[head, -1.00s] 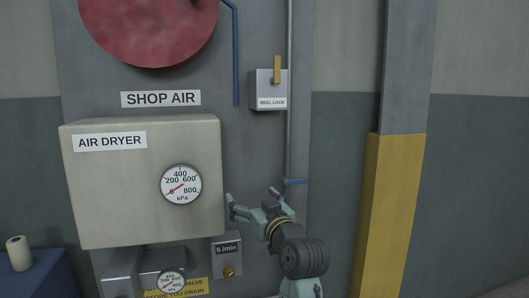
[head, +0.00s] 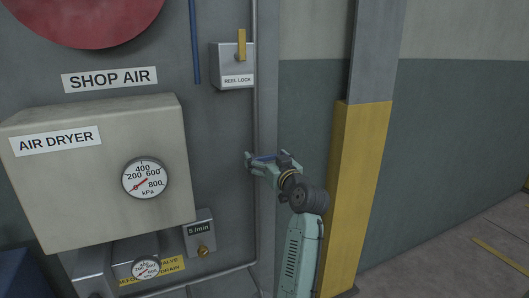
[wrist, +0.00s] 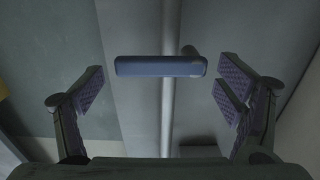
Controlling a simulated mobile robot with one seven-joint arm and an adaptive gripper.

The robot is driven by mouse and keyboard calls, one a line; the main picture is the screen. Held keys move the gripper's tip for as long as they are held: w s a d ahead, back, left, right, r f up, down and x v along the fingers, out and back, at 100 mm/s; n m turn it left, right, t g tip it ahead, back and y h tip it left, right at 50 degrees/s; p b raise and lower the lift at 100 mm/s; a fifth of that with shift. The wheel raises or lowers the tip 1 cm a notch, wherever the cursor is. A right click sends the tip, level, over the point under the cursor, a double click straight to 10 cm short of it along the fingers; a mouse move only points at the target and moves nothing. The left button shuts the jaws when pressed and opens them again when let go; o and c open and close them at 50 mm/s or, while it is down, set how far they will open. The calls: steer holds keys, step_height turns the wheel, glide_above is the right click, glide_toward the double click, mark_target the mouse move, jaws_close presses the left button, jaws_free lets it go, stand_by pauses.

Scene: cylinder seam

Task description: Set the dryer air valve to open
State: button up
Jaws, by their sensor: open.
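The blue valve lever (head: 265,157) is on the thin grey vertical pipe (head: 254,60), right of the dryer box. In the wrist view the lever (wrist: 160,67) lies level, crosswise to the pipe (wrist: 168,110) behind it. My gripper (head: 266,161) is at the lever, which it partly hides in the head view. Gaps show between both fingers and the lever's ends, so no grip shows.
The AIR DRYER box (head: 90,190) with its gauge (head: 145,179) stands to the left. A REEL LOCK box (head: 233,72) with a yellow lever is above my gripper. A yellow and grey column (head: 362,170) rises close to the right of my arm.

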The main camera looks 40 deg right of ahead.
steer(key=shift+w+d, duration=0.1)
steer(key=shift+w, duration=0.6)
steer(key=shift+c, duration=0.6)
steer(key=c, duration=1.6)
